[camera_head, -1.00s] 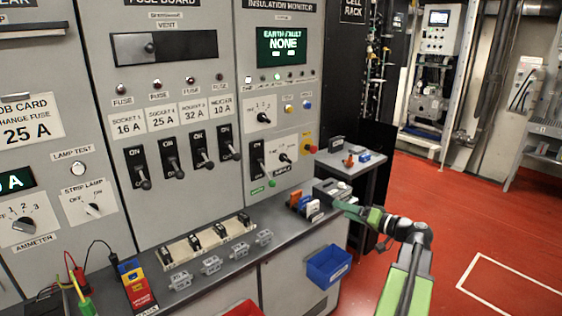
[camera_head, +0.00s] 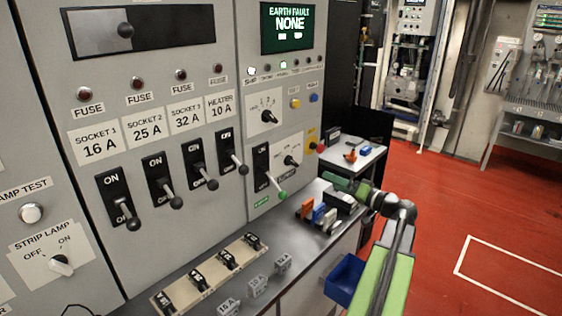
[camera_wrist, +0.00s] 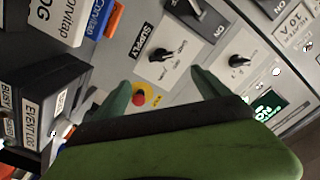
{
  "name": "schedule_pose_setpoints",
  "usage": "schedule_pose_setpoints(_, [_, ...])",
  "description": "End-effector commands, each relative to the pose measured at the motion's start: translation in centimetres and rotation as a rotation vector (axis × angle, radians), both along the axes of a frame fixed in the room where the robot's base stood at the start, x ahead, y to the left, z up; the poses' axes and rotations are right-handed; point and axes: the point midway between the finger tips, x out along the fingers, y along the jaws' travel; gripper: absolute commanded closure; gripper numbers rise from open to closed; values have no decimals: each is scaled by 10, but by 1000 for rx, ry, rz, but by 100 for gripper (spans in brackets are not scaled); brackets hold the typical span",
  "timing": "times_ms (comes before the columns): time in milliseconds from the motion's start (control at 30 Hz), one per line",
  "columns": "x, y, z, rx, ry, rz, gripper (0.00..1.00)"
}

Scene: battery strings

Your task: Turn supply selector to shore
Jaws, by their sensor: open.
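The supply selector (camera_head: 290,161) is a black rotary knob on a white plate, low on the right-hand panel under the insulation monitor. In the wrist view the same knob (camera_wrist: 161,54) stands beside a "SUPPLY" label. Its small position marks are too small to read. My gripper (camera_wrist: 162,90) is open and empty, its green fingers spread, with the selector showing beyond them. They are apart from the knob. In the head view my gripper (camera_head: 346,186) is over the bench, right of and below the selector.
A red button on yellow (camera_wrist: 138,99) lies near the selector. A green-tipped lever (camera_head: 282,194) is left of it, and another rotary knob (camera_head: 268,116) above. Orange, blue and white blocks (camera_head: 318,213) stand on the bench below. A blue bin (camera_head: 343,282) hangs at the bench front.

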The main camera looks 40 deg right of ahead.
Motion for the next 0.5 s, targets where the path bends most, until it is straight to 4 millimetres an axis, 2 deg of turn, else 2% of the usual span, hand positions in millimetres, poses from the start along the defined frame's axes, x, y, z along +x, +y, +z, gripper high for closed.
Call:
schedule_pose_setpoints(167, [4,2,0,0,1,5,15])
schedule_pose_setpoints(267, [15,3,0,0,1,8,15])
schedule_pose_setpoints(500, [73,9,0,0,0,14,15])
